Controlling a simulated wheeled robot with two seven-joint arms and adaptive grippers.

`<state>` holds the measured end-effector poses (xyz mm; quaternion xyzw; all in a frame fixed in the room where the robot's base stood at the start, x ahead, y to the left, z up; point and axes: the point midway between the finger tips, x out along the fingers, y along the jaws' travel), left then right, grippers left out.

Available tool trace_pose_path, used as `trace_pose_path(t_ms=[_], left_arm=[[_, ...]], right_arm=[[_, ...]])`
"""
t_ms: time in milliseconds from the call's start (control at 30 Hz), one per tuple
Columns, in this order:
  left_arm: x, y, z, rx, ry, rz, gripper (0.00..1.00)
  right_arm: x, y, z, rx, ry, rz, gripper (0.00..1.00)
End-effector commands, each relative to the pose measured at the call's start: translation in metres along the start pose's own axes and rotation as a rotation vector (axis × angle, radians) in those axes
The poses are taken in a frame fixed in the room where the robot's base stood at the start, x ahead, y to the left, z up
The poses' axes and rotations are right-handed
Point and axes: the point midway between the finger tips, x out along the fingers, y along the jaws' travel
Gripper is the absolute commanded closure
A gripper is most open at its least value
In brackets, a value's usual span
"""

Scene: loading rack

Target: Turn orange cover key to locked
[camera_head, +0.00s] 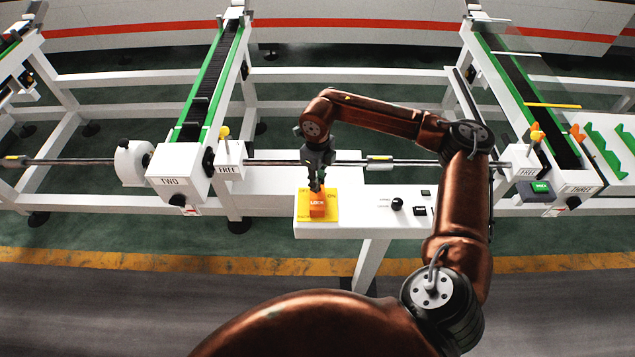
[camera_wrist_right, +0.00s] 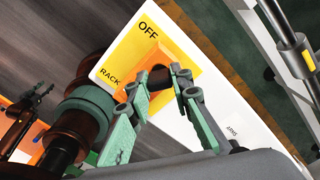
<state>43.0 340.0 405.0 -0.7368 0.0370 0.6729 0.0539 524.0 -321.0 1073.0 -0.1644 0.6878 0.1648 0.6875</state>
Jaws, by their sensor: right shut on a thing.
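The orange cover (camera_head: 317,209), marked "LOCK", sits on a yellow plate (camera_head: 331,196) at the left end of a white panel. My right gripper (camera_head: 317,186) comes down from above onto the cover's far side. In the right wrist view, the orange cover (camera_wrist_right: 148,58) stands on the yellow plate (camera_wrist_right: 172,33), which reads "OFF" and "RACK". The green fingers (camera_wrist_right: 160,78) close around a short dark piece at the cover, likely the key. The fingers hide part of it, so its exact angle cannot be told.
The white panel (camera_head: 365,218) also carries a black knob (camera_head: 397,204) and small black switches to the right. A long metal shaft (camera_head: 277,162) runs behind it. Conveyors marked TWO (camera_head: 170,182) and THREE (camera_head: 580,189) stand on either side.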

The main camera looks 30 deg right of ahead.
Motion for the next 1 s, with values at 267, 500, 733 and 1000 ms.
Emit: trace_pose_path(t_ms=[267,500,733,1000], left_arm=[[0.009,0.000,0.002,0.000,-0.002,0.000,0.60],[0.013,0.000,0.003,0.000,-0.003,0.000,0.60],[0.016,0.001,0.004,0.000,-0.003,0.000,0.60],[0.018,0.001,0.004,0.000,-0.004,0.000,0.60]], right_arm=[[0.000,0.000,0.001,0.260,-0.002,0.000,1.00],[0.000,0.000,0.001,0.488,-0.002,-0.001,1.00],[0.000,0.000,0.001,0.698,-0.003,0.000,1.00],[-0.001,-0.001,0.001,0.893,-0.003,-0.001,1.00]])
